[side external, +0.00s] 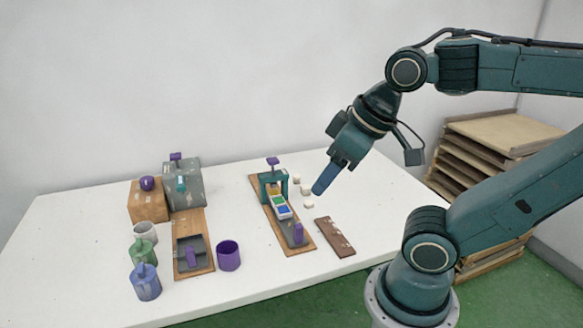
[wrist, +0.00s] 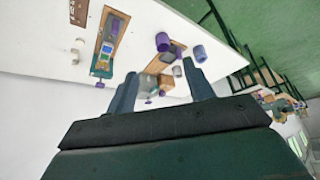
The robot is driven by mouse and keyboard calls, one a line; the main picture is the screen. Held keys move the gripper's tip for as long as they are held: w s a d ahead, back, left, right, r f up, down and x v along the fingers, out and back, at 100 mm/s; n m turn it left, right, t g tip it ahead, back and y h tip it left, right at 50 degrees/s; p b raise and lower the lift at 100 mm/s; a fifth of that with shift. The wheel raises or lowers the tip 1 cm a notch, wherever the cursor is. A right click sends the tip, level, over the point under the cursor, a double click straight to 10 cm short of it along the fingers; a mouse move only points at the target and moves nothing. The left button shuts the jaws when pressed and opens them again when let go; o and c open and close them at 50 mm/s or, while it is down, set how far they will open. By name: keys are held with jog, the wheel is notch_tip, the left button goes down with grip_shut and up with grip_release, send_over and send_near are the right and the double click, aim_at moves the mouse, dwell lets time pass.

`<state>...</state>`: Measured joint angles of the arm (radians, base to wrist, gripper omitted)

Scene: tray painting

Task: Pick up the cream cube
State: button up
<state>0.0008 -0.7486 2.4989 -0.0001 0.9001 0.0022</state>
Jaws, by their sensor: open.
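The pictures do not show which is meant.
Left of the cubes, a wooden board (side external: 303,249) carries a teal frame (side external: 264,186) and a tray with coloured squares (side external: 270,199). A brown plank (side external: 334,237) lies in front. A purple cup (side external: 229,256), jars and boxes stand left. The table's right back is clear.

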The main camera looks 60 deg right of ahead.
jog(key=w+d+r+m+g, duration=0.2)
jog(key=w+d+m, duration=0.55)
jog(key=w, duration=0.25)
jog(key=m+g+y, duration=0.1)
jog(key=m+g, duration=0.1)
jog(key=m, duration=1.9)
send_over(306, 187)
jog(key=d, duration=0.1)
jog(key=shift+n, duration=0.25)
jog(key=shift+s+d+f, duration=0.1)
jog(key=shift+s+f, duration=0.1)
jog(key=shift+f, duration=6.6)
jog(key=shift+s+d+f, duration=0.1)
jog(key=shift+s+f, duration=0.05)
jog(key=shift+f, duration=6.65)
jog(key=shift+w+a+f, duration=0.1)
jog(key=shift+a+f, duration=0.05)
jog(key=shift+f, duration=0.7)
jog(key=shift+w+a+f, duration=0.15)
jog(key=shift+a+f, duration=0.05)
jog(key=shift+f, duration=0.6)
jog(key=shift+w+a+f, duration=0.1)
jog(key=shift+a+f, duration=0.05)
jog(key=shift+f, duration=0.7)
